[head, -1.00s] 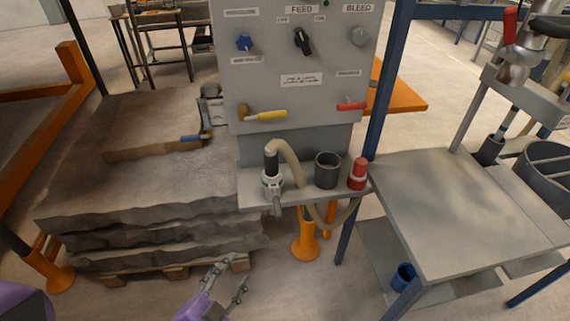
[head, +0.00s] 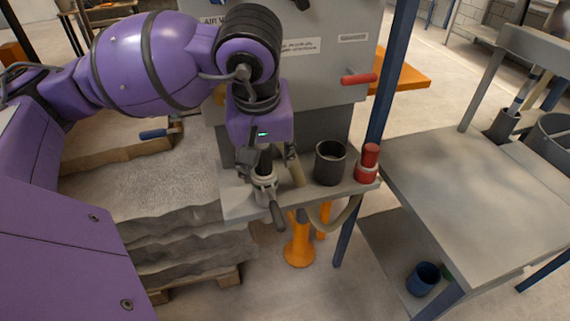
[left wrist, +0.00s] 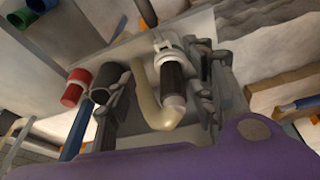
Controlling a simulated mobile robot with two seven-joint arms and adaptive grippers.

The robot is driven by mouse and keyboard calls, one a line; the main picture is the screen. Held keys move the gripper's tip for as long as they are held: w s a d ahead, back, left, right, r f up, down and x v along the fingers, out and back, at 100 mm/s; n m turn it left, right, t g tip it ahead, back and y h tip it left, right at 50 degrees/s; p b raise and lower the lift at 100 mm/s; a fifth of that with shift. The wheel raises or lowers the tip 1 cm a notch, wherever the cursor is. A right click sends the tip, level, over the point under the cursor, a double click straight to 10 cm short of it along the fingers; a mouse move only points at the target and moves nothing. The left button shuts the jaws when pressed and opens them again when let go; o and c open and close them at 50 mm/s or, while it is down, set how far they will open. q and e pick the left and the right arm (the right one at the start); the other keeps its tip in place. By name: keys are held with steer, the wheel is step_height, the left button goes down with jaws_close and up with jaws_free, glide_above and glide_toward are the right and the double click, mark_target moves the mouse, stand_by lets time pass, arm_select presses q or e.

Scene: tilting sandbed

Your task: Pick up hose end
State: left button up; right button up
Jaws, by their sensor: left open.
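The hose end (head: 265,187) has a black grip and a pale metal collar with a lever. In the left wrist view the black grip (left wrist: 174,82) lies between the open fingers, nearer the right one. Gaps show on both sides, so the fingers look clear of it. My right gripper is out of view.
A dark cup (head: 330,165) and a red cylinder (head: 368,164) stand on the shelf right of the hose end. A red-handled valve (head: 359,78) is on the panel above.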

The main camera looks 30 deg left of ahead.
mark_target(263, 154)
arm_select(q)
steer(key=shift+w+a+r+t+y, duration=0.2)
steer(key=shift+w+a+r+y, duration=0.15)
steer(key=shift+a+r, duration=0.15)
steer(key=shift+w+a+r+t+y, duration=0.25)
steer(key=shift+w+a+r, duration=0.1)
steer(key=shift+a, duration=0.15)
steer(key=x, duration=0.7)
steer(key=shift+w+a, duration=0.3)
steer(key=shift+w, duration=0.05)
jaws_close()
